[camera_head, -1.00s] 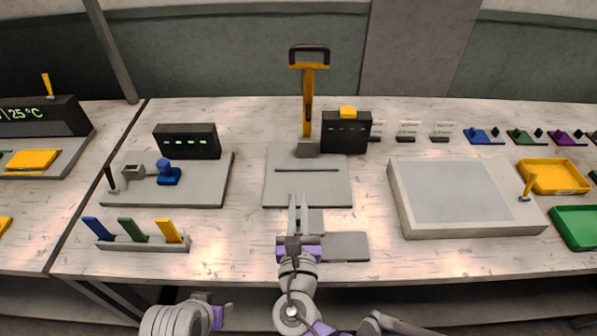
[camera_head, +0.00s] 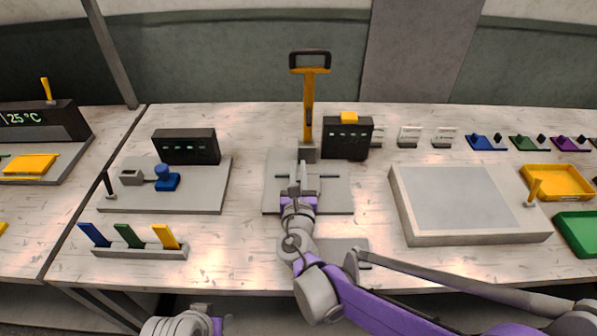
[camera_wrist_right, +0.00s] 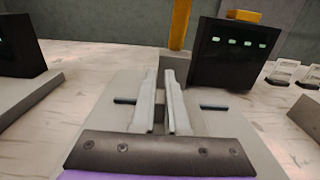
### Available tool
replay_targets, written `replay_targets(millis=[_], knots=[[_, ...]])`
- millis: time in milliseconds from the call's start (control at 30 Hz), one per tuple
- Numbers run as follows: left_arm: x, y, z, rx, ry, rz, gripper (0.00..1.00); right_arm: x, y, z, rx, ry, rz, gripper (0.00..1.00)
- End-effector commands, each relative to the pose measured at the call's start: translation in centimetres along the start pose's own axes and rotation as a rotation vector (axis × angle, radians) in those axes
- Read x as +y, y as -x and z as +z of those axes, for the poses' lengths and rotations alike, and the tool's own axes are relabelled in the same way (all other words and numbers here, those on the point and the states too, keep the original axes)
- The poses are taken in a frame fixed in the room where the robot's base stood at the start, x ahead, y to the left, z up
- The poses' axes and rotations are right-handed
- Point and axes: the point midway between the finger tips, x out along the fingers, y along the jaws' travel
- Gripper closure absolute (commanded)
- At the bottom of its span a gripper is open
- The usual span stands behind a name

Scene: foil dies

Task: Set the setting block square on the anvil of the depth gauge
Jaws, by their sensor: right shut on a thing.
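My right gripper (camera_head: 298,166) is over the middle grey plate (camera_head: 338,200), its fingers pointing at the foot of the yellow-lever stand (camera_head: 308,125). In the right wrist view its two fingers (camera_wrist_right: 160,78) are close together with a narrow gap. The setting block is in them but hardly shows; its shape and tilt cannot be made out. The left plate (camera_head: 205,200) carries a dark readout box (camera_head: 187,146), a small grey block (camera_head: 131,177) and a blue knobbed piece (camera_head: 167,179). Which fixture is the depth gauge is not clear. My left arm shows only partly at the bottom edge.
A black readout box (camera_head: 346,138) with a yellow top stands right of the lever. A rack (camera_head: 140,251) holds blue, green and yellow pieces at front left. A large pale slab (camera_head: 475,230) lies right, with yellow (camera_head: 556,181) and green trays beyond. A grey mat (camera_head: 352,246) lies at front.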

Motion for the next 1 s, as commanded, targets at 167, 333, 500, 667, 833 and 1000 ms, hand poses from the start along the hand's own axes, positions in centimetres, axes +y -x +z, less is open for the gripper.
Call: replay_targets(millis=[167, 333, 500, 667, 833, 1000], knots=[[0.0, -0.1, 0.0, 0.000, 0.000, 0.000, 0.50, 0.0, 0.0, -0.3, -0.001, 0.001, 0.000, 1.00], [0.0, -0.2, 0.1, -0.001, 0.000, 0.000, 0.50, 0.0, 0.0, -0.6, 0.000, 0.001, 0.000, 1.00], [0.0, -0.3, 0.1, -0.001, 0.000, 0.000, 0.50, 0.0, 0.0, -0.6, 0.000, 0.000, 0.000, 0.66], [0.0, -0.3, 0.1, -0.001, 0.000, 0.000, 0.50, 0.0, 0.0, -0.6, 0.000, 0.000, 0.000, 0.58], [0.0, -0.2, 0.1, -0.001, 0.000, 0.000, 0.50, 0.0, 0.0, -0.6, 0.000, 0.000, 0.000, 0.58], [0.0, 0.0, 0.0, 0.000, 0.000, 0.000, 0.50, 0.1, 1.2, -0.3, 0.000, -0.001, 0.002, 0.58]])
